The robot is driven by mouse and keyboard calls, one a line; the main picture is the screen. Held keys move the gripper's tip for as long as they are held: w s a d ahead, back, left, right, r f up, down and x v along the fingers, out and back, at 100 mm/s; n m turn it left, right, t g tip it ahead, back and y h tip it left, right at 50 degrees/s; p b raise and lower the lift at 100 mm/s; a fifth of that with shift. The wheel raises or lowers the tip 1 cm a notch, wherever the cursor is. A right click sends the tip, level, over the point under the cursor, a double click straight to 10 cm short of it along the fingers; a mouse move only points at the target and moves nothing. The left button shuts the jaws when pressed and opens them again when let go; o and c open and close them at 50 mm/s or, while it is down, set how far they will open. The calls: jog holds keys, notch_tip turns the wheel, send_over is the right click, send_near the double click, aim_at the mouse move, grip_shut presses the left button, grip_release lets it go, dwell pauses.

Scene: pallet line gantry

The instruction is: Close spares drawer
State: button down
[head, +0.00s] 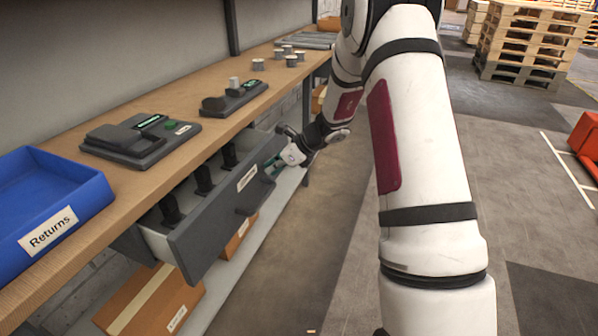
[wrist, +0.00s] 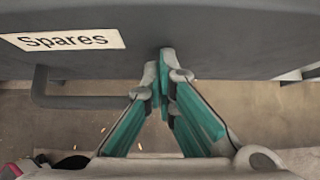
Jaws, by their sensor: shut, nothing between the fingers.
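The spares drawer (head: 213,226) is a dark grey drawer under the workbench, pulled well out, with several black upright items inside. Its front carries a white "Spares" label (wrist: 66,40) and a grey bar handle (wrist: 84,101). My gripper (head: 274,168) is at the far end of the drawer front in the head view. In the wrist view my gripper (wrist: 166,55) has its green-padded fingers together, tips at the drawer front, right of the label and handle. The tips look to touch or nearly touch the front. Nothing is held.
A wooden workbench (head: 130,187) runs along the left, with a blue Returns tray (head: 90,195) and grey devices (head: 140,140) on top. Cardboard boxes (head: 150,300) lie on the shelf below. The floor right of the bench is open; pallets (head: 530,45) stand far behind.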

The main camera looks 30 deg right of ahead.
jog(key=w+a, duration=0.2)
jog(key=w, duration=0.1)
jog(key=w+a+p, duration=0.1)
jog(key=w+a, duration=0.1)
jog(key=w, duration=0.1)
jog(key=w+a+p, duration=0.1)
jog(key=w+a, duration=0.2)
jog(key=shift+w+a+r, duration=0.1)
jog(key=shift+a, duration=0.05)
